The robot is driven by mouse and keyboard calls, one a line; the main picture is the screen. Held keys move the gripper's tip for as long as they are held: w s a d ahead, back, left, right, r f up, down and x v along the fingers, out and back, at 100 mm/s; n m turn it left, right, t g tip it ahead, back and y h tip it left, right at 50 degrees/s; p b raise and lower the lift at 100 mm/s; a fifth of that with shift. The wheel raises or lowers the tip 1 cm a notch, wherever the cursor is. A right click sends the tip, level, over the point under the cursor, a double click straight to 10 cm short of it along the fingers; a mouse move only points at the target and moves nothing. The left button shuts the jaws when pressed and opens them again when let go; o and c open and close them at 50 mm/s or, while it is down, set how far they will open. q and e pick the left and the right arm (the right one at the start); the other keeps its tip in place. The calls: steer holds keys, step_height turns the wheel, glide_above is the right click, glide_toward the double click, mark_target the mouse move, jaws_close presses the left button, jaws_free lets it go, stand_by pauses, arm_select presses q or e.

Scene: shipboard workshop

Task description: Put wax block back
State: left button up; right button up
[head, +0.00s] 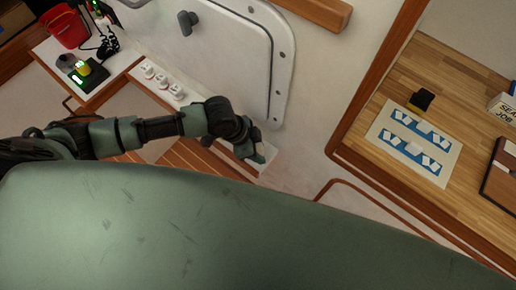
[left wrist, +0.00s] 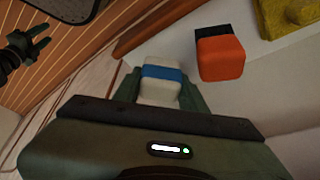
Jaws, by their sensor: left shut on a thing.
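A pale block with a blue band, which looks like the wax block (left wrist: 160,88), sits between the fingers of my left gripper in the left wrist view. My left gripper (left wrist: 158,92) is shut on it, with one finger on each side. In the head view my left gripper (head: 256,150) is at the end of the arm, over a narrow white ledge below the grey door panel. The block is hardly made out there. My right gripper (left wrist: 34,45) shows at the upper left of the left wrist view, with its fingers apart and nothing seen between them.
An orange block with a black end (left wrist: 220,58) stands on the pale surface close to the right of the held block. A yellow object (left wrist: 290,16) lies beyond it. A white socket strip (head: 163,82), a red bucket (head: 64,27) and a wooden desk (head: 450,75) are farther off.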

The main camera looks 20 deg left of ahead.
arm_select(q)
steer(key=o, duration=1.3)
steer(key=shift+f, duration=0.1)
steer(key=v, duration=1.2)
steer(key=shift+p, duration=0.35)
